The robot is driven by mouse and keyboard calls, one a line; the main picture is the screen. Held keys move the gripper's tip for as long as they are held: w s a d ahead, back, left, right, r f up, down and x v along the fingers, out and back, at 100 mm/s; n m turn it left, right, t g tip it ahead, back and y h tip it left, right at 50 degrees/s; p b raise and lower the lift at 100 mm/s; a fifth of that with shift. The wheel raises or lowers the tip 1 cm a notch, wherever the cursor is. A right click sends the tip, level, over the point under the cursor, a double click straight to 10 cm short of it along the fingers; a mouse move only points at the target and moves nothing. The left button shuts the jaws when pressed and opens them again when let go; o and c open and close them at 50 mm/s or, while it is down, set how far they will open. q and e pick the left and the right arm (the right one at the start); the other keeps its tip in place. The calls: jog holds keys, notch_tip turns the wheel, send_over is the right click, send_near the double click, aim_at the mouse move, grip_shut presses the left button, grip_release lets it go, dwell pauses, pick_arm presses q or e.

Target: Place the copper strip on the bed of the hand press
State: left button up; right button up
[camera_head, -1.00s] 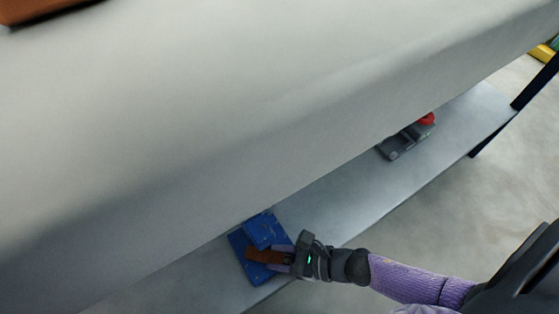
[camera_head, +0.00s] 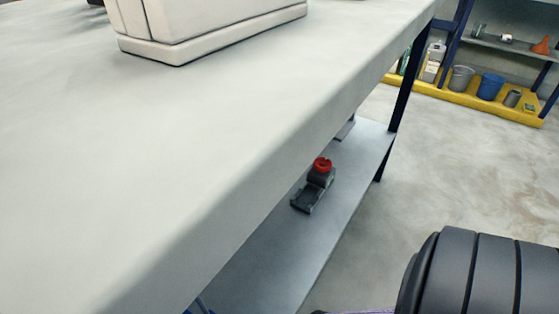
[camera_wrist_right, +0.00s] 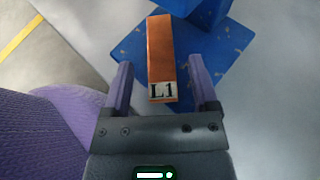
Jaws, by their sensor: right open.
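The copper strip (camera_wrist_right: 161,55) shows in the right wrist view, with a white "L1" label at its near end. It lies over the flat plate of a blue device (camera_wrist_right: 228,70), which looks like the hand press; its far end meets the raised blue block. My right gripper (camera_wrist_right: 162,80) is open. Its purple fingers stand apart on either side of the strip's near end, with gaps to both sides. The head view does not show the strip or either gripper.
A grey device with a red knob (camera_head: 322,165) stands on the bench's lower shelf (camera_head: 345,185). The pale benchtop (camera_head: 150,150) overhangs this shelf. A cream case (camera_head: 210,30) sits on top. A yellow-based rack (camera_head: 470,95) with buckets stands at back right; the floor before it is clear.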

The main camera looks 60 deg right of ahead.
jog(key=p+v, duration=0.4)
jog(key=v, duration=0.6)
jog(key=s+d+f+m+g+h, duration=0.1)
jog(key=s+d+f+m+h, duration=0.3)
jog(key=m, duration=0.7)
jog(key=s+d+f+m+g+h, duration=0.2)
jog(key=s+f+m+h, duration=0.35)
jog(key=m, duration=0.55)
pick_arm(q)
jog(key=s+f+g, duration=0.1)
jog(key=s+f, duration=0.1)
jog(key=s, duration=0.9)
jog(key=shift+s+f, duration=0.25)
jog(key=shift+s, duration=0.15)
pick_arm(e)
jog(key=s+a+f+m+g, duration=0.1)
jog(key=s+m+g, duration=0.3)
jog(key=s+m, duration=0.6)
jog(key=s+a+f+m+g+h, duration=0.1)
jog(key=s+f+m+g, duration=0.2)
jog(key=s+m, duration=0.7)
jog(key=shift+s+a+m+g, duration=0.2)
jog(key=shift+s+m+g, duration=0.2)
jog(key=shift+g, duration=0.8)
pick_arm(q)
jog(key=shift+a, duration=0.1)
pick_arm(e)
jog(key=shift+h, duration=0.25)
